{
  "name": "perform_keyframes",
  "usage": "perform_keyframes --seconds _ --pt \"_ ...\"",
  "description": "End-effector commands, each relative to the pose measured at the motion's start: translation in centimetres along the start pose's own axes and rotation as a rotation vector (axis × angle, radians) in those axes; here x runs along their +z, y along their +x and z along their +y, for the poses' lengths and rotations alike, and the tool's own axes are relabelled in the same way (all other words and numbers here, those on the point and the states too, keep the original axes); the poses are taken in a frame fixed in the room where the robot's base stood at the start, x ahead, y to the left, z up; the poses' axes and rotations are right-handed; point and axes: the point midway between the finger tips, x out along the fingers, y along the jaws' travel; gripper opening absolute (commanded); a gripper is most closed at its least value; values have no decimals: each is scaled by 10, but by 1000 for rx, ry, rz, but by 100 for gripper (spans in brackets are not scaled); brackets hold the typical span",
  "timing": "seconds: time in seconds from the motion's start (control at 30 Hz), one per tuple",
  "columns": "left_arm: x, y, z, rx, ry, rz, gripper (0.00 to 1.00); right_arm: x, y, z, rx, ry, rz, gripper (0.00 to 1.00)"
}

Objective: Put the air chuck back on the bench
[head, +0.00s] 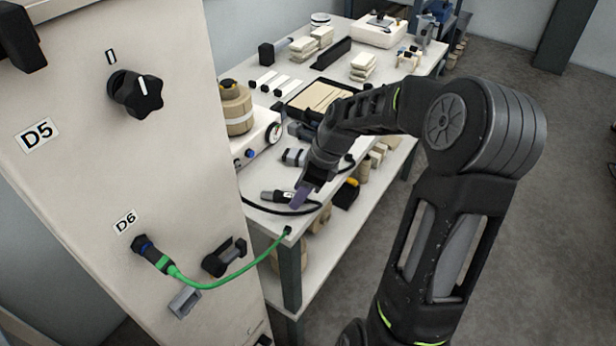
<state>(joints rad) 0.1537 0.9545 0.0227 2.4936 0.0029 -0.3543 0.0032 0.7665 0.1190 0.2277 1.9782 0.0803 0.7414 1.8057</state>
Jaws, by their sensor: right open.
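A small dark tool with a pale band, which looks like the air chuck (277,196), lies on the near end of the white bench (262,218). A black hose curves beside it across the bench top. My right gripper (302,196) reaches down over the bench from the right, just right of the tool. Its jaws are open, and a purple-grey fingertip shows close to the tool and hose. The gripper hides part of the bench behind it, and I cannot tell whether it touches the tool. My left gripper is out of view.
A pale cabinet panel (110,190) with a black knob (137,94) stands at left. A green cable (215,283) runs from its D6 socket to the bench corner. A white gauge box (256,140) and a black tray (300,101) stand on the bench. Grey floor at right is clear.

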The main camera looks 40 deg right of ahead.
Motion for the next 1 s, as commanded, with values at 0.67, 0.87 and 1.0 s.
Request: perform_keyframes --seconds 0.67,0.87,1.0 --pt "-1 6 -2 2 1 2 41 0 -112 -1 -4 0 -1 43" --pt "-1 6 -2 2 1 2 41 0 -118 0 0 0 0 43" --pt "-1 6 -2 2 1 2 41 0 -117 0 0 0 0 43"
